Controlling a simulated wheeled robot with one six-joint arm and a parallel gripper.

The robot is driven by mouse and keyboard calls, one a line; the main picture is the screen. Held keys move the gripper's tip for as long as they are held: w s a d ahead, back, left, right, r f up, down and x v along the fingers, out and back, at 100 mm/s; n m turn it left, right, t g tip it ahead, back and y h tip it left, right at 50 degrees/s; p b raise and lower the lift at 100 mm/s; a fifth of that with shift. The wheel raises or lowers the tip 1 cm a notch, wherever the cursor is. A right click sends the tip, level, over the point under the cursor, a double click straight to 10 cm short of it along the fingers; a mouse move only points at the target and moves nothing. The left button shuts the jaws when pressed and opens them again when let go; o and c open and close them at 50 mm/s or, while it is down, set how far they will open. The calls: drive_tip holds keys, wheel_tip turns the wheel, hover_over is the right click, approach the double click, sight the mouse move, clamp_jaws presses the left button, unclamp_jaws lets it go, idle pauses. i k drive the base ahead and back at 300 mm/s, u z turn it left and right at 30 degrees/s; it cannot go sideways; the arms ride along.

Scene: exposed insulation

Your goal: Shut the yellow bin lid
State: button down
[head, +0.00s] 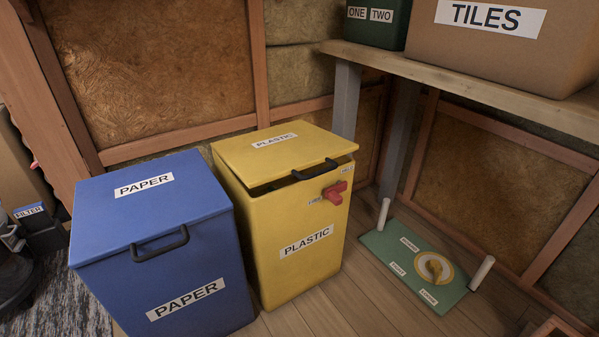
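The yellow bin (272,220) stands on the wooden floor just right of the blue bin. Its yellow lid (306,147), labelled PLASTIC, is slightly raised. A dark gap shows under the lid's front edge. A black handle (316,170) is fixed at the lid's front edge. A red knob or latch (335,193) sits on the upper right of the bin's front, between small labels too small to read. My gripper is not in view.
A blue bin (217,256), labelled PAPER, stands close on the left with its lid down. A wooden shelf (459,80) with a TILES box (440,38) and a green box (360,29) is at upper right. A green board (381,250) with a yellow dial and white posts lies right.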

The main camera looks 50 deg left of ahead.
sight(262, 156)
drive_tip(key=z, duration=0.05)
drive_tip(key=k, duration=0.1)
drive_tip(key=u, duration=1.5)
drive_tip(key=i, duration=0.8)
drive_tip(key=z, duration=0.8)
